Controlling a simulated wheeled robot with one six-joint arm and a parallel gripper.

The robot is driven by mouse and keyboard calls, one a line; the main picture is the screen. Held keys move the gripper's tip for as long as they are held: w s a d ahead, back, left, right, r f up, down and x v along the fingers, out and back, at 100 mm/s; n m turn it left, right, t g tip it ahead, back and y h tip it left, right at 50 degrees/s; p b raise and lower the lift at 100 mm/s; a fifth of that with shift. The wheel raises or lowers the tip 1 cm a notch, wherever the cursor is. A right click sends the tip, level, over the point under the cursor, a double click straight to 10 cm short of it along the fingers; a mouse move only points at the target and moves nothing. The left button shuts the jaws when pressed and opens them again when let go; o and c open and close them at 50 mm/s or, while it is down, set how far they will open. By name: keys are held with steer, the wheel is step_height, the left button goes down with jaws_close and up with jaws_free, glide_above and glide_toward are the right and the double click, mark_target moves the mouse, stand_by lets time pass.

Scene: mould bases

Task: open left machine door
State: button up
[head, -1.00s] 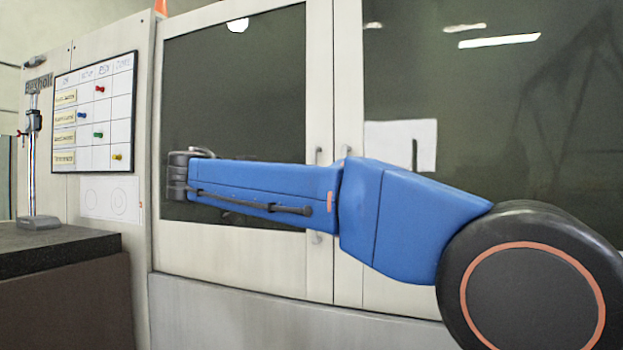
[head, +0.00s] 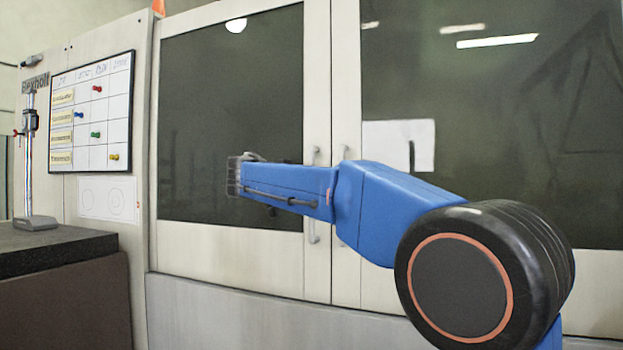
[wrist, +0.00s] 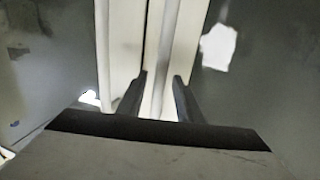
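The left machine door (head: 230,120) is shut, with a pale frame and a dark window. Its vertical handle (head: 315,236) is at the door's right edge, partly behind my arm; it also shows in the wrist view (wrist: 103,50), left of my fingers. My gripper (wrist: 161,74) is open, fingers apart, facing the seam between the doors. In the wrist view the right door's handle (wrist: 170,35) appears between the fingertips; I cannot tell whether it is between them in depth. In the head view my arm hides the gripper.
The right door (head: 480,110) is shut beside it, its handle (head: 345,151) mostly behind my arm. A whiteboard (head: 92,112) hangs on the panel at left. A dark bench (head: 60,245) with a measuring stand (head: 30,150) is at far left.

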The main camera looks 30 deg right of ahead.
steer(key=shift+w+d, duration=0.3)
steer(key=shift+d, duration=0.25)
steer(key=shift+c, duration=0.5)
jaws_close()
